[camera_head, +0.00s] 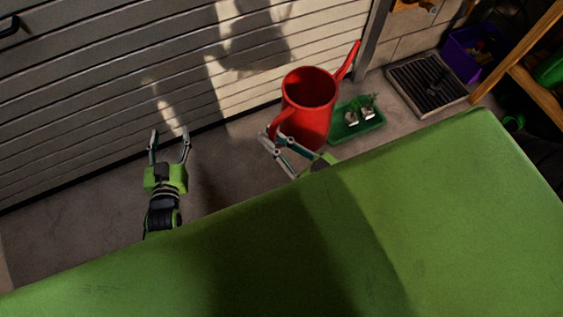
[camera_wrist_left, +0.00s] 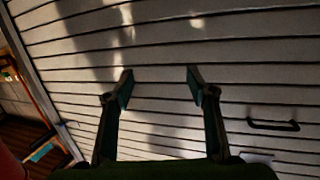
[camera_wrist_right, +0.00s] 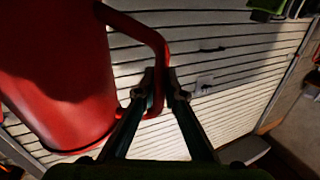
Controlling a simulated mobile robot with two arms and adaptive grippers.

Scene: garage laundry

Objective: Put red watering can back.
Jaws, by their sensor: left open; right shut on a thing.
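The red watering can (camera_head: 305,112) is upright in the head view, its spout pointing up and to the right. My right gripper (camera_head: 270,138) is at the can's handle, on the near left side. In the right wrist view the can (camera_wrist_right: 60,80) fills the left, and its handle (camera_wrist_right: 150,38) runs down between the fingers of my right gripper (camera_wrist_right: 160,82), which is shut on it. My left gripper (camera_head: 169,134) is open and empty in front of the slatted door. It also shows open in the left wrist view (camera_wrist_left: 160,80).
A green tray (camera_head: 345,134) with small potted plants lies on the floor right of the can. A dark grated tray (camera_head: 428,84), a purple bin (camera_head: 468,55) and a wooden shelf (camera_head: 530,80) stand further right. The slatted garage door (camera_head: 100,80) closes off the back. Bare floor (camera_head: 75,215) lies at left.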

